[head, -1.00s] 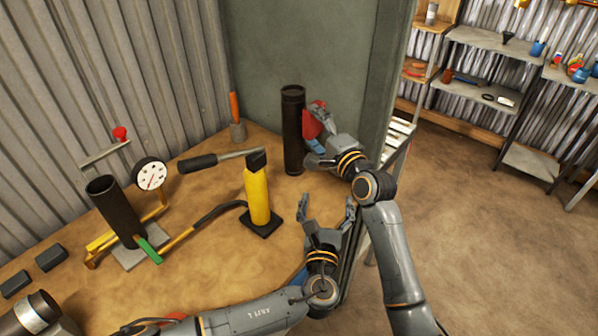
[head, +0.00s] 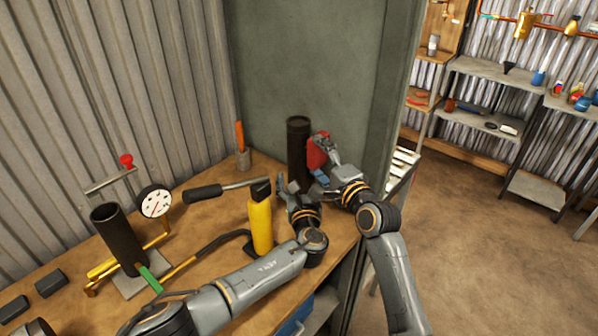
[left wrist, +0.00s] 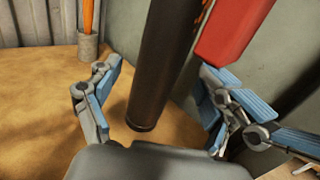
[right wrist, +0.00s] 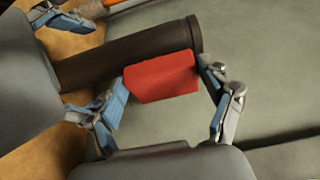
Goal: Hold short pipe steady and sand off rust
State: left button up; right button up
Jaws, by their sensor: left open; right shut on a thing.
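The short dark pipe (head: 298,150) stands upright on the bench near the grey-green panel. Orange rust flecks show on its upper part in the left wrist view (left wrist: 180,50). My left gripper (head: 298,188) is open at the pipe's lower part; its fingers stand apart on either side (left wrist: 155,105), with gaps to the pipe. My right gripper (head: 322,160) is shut on a red sanding block (head: 317,151), right beside the pipe's upper part. The block also shows between the fingers in the right wrist view (right wrist: 162,77); whether it touches the pipe is unclear.
A yellow post (head: 261,222) with a dark-handled lever (head: 225,190) stands left of my left gripper. Further left are a gauge (head: 155,202) and another dark pipe (head: 118,238). An orange-handled brush (head: 241,145) stands behind. The bench's right edge is close to my arms.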

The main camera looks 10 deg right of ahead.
aim_at(299, 174)
pick_arm(q)
jog(key=shift+w+d, duration=0.2)
jog(key=shift+w, duration=1.45)
grip_shut()
dwell(0.5)
